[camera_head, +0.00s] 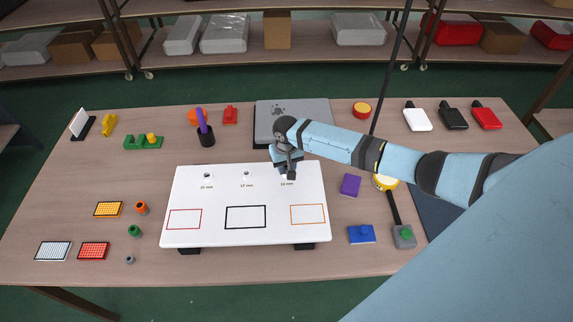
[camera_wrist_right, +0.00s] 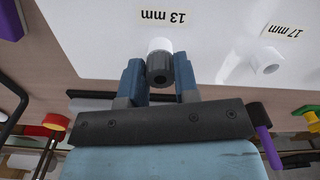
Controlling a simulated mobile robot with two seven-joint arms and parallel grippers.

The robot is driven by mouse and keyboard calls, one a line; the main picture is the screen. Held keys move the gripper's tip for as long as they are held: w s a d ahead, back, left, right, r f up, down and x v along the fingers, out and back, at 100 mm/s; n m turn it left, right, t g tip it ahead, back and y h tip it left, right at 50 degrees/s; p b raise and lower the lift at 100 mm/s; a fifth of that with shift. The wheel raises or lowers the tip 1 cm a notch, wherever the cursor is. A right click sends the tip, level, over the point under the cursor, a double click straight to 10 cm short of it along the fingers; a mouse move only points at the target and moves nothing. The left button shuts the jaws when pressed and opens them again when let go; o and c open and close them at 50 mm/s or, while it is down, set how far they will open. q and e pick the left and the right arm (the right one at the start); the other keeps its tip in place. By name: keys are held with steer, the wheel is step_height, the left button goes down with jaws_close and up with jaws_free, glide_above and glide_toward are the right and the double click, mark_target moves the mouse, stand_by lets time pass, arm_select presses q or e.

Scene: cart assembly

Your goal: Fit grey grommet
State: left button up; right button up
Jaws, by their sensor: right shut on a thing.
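My right gripper (camera_head: 287,170) is over the back right of the white board (camera_head: 180,232), by the 13 mm label. In the right wrist view my right gripper (camera_wrist_right: 158,70) has its blue fingers shut on a dark grey grommet (camera_wrist_right: 160,72) with a round hole. A white post end (camera_wrist_right: 160,44) shows in line with the grommet, on the board side. Whether the post is inside it, I cannot tell. My left gripper is not in view.
Two other posts stand by the 17 mm (camera_head: 246,175) and 21 mm (camera_head: 207,175) labels. Orange (camera_head: 141,208) and green (camera_head: 134,231) grommets and a small grey ring-like part (camera_head: 129,260) are left of the board. A purple block (camera_head: 350,185) lies right of it.

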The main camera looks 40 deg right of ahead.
steer(key=shift+f, duration=0.15)
steer(key=o, duration=1)
step_height(320, 180, up, 14)
steer(key=b, duration=0.1)
steer(key=shift+f, duration=0.15)
